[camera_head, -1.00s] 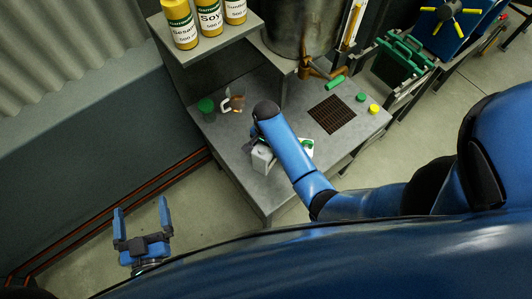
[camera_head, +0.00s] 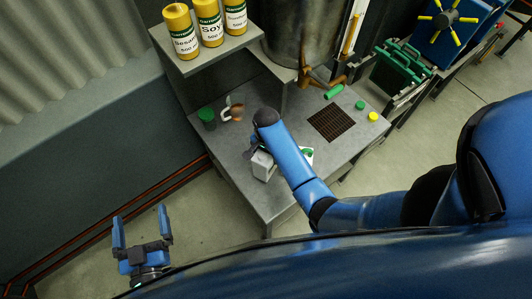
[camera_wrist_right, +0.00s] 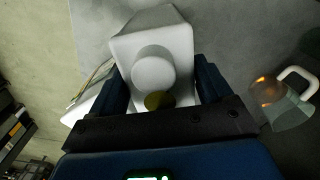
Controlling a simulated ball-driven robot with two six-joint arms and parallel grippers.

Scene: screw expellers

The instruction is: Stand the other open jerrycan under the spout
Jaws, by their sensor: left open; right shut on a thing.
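A white jerrycan (camera_wrist_right: 178,45) sits between the fingers of my right gripper (camera_wrist_right: 157,78), which is shut on it. A round white neck faces the wrist camera. In the head view the jerrycan (camera_head: 262,166) shows at the table's near left part, partly behind my right arm. Another white body with green on it (camera_head: 307,153) shows just right of my forearm, mostly hidden. The brown spout (camera_head: 312,76) juts from the steel vessel, above and beside a dark grate (camera_head: 331,123). My left gripper (camera_head: 141,214) is open and empty, low at the left, off the table.
A clear jug (camera_head: 232,112) with brown liquid and a green-lidded pot (camera_head: 207,116) stand left of the grate. A green cylinder (camera_head: 334,91), a green cap (camera_head: 360,105) and a yellow cap (camera_head: 373,117) lie right. Yellow bottles (camera_head: 209,26) stand on a raised shelf (camera_head: 205,55).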

